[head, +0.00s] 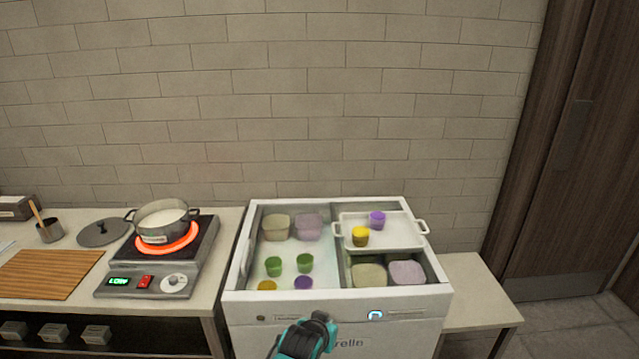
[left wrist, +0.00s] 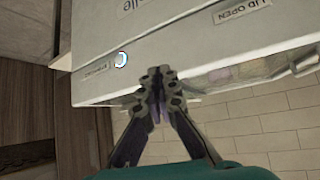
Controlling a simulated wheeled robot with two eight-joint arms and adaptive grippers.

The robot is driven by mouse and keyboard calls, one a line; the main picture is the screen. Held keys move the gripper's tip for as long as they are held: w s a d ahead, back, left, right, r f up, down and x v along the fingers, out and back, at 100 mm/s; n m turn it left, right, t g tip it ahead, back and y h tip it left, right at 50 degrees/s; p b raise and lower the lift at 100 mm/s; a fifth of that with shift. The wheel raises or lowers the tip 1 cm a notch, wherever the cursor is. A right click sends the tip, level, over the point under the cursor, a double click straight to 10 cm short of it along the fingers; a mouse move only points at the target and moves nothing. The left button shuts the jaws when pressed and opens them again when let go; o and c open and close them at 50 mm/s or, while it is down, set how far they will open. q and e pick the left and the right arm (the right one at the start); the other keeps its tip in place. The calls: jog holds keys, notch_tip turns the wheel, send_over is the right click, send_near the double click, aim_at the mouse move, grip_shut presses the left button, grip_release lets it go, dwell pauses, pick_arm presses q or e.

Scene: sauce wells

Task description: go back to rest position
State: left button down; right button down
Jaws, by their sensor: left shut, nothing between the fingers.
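My left gripper (head: 318,322) shows at the bottom of the head view, in front of the white chest's front face. The left wrist view shows its two fingers (left wrist: 158,82) closed together with nothing between them. The white chest (head: 340,308) stands open and holds several small cups and tubs. My right gripper is in neither view.
To the left, a pot (head: 162,219) sits on a glowing hot plate (head: 146,282) beside a wooden board (head: 50,274). A low bench (head: 478,290) stands at the right.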

pick_arm(q)
jog(key=s+a+r+n+g+y, duration=0.1)
jog(key=s+a+r, duration=0.1)
jog(key=s+a, duration=0.8)
jog(key=s+a+r+n+g+y, duration=0.1)
jog(key=s+a+r+n+y, duration=0.1)
jog(key=s+a, duration=0.8)
jog(key=shift+s+r+n, duration=0.3)
jog(key=shift+s+r, duration=0.05)
jog(key=shift+r, duration=0.15)
jog(key=shift+a, duration=0.1)
